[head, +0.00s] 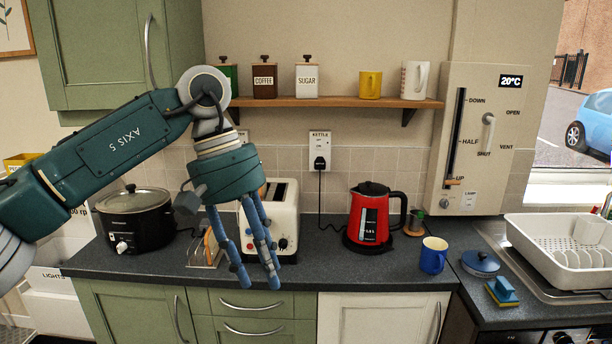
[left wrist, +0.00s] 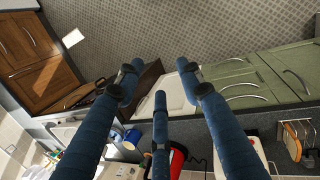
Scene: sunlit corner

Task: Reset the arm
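My left arm comes in from the left in the head view, teal with "AXIS 5" on its link. It bends down at the wrist. My left gripper (head: 257,279) hangs fingers down in front of the cream toaster (head: 286,192), over the front part of the dark worktop (head: 330,272). Its blue fingers are spread, with nothing between them. In the left wrist view the gripper (left wrist: 159,82) also shows open and empty, with its fingers apart. The fingers partly hide the toaster. My right gripper is not in view.
A black slow cooker (head: 134,218) and a toast rack (head: 207,249) stand left of the gripper. A red kettle (head: 366,216), blue mug (head: 433,256) and white dish rack (head: 560,245) stand right. A wooden shelf (head: 335,103) with canisters and mugs runs behind. Worktop before the kettle is clear.

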